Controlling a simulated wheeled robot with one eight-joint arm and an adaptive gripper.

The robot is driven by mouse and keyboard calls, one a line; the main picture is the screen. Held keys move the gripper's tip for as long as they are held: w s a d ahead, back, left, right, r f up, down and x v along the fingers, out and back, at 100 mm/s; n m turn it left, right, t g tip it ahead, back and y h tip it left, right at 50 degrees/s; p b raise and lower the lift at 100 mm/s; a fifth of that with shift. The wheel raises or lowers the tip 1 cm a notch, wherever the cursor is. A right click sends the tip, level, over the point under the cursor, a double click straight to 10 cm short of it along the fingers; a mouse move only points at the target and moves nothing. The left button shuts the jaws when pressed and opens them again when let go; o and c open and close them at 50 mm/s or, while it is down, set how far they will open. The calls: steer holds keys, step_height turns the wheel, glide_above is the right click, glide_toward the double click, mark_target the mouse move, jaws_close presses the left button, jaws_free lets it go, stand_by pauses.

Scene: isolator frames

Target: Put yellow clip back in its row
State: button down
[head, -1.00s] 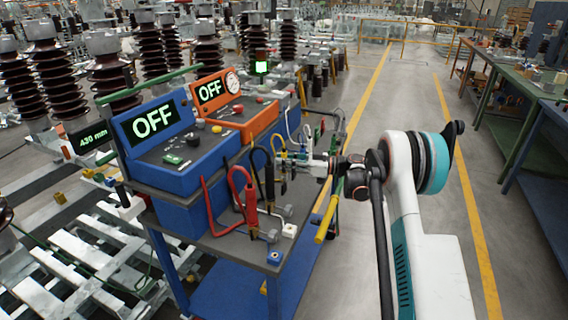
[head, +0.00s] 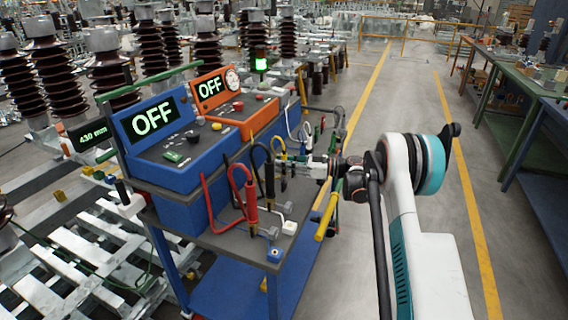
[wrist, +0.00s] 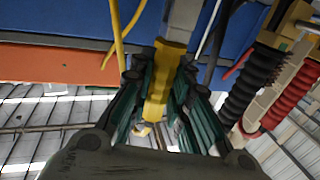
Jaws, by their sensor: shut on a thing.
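The yellow clip (wrist: 165,78) is between the green-padded fingers of my gripper (wrist: 160,112) in the wrist view. My gripper is shut on it, and a grey metal part extends beyond the clip's upper end. In the head view my gripper (head: 308,166) is at the right side of the trolley, above its top. The clip cannot be made out clearly there. A yellow cable (wrist: 116,38) shows to the left of the clip in the wrist view. A black clip (wrist: 253,78) and a red clip (wrist: 293,94) are to the right, apart from my fingers.
The trolley top (head: 222,240) carries a blue case (head: 172,150) and an orange case (head: 235,105), both displaying OFF. Red and black leads (head: 250,195) stand near its front. A yellow bar (head: 326,218) is below my wrist. Clear floor lies right of the trolley.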

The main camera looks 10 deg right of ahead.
steer(key=shift+f, duration=0.75)
steer(key=c, duration=1.4)
jaws_free()
steer(key=v, duration=1.2)
